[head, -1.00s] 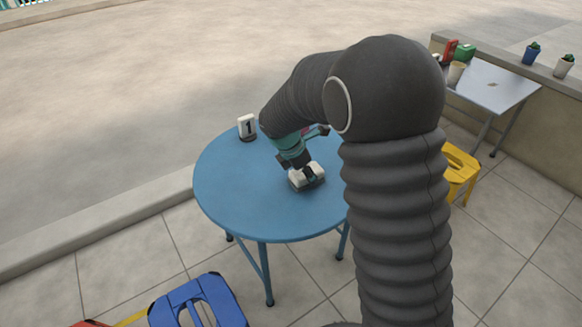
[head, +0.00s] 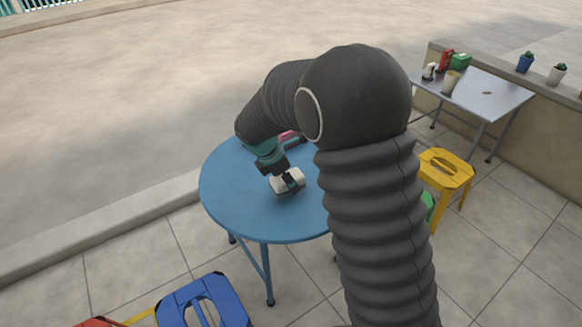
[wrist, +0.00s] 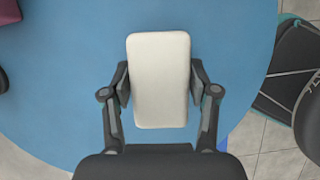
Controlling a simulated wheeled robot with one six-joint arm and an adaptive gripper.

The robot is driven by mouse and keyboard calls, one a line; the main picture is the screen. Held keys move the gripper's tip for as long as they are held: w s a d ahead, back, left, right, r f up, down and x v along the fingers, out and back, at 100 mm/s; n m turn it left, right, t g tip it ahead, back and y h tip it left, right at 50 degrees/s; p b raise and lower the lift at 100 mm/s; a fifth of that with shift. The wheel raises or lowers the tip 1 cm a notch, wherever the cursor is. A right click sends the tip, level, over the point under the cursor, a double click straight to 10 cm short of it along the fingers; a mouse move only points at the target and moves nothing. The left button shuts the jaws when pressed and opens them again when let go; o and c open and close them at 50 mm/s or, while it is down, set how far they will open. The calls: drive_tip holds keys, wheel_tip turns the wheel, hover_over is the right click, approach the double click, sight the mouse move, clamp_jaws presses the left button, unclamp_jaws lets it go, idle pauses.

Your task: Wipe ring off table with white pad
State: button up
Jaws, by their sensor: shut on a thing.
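The white pad (wrist: 159,80) is between the two fingers of my gripper (wrist: 159,84) in the wrist view, held by its long sides. In the head view the pad (head: 297,175) is at the blue round table (head: 235,205), right of the table's middle-left area, with my gripper (head: 287,182) shut on it. It looks low at the tabletop; contact cannot be told for certain. I see no ring on the bare blue surface in either view; part of the tabletop is hidden by my arm and the pad.
A pinkish-red thing (head: 289,136) shows partly behind my arm at the table's far side. A blue stool (head: 203,302) stands in front and a yellow stool (head: 445,168) at right. A grey side table (head: 490,95) holds small items. Bare blue tabletop lies left of the pad.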

drive_tip(key=shift+r, duration=2.45)
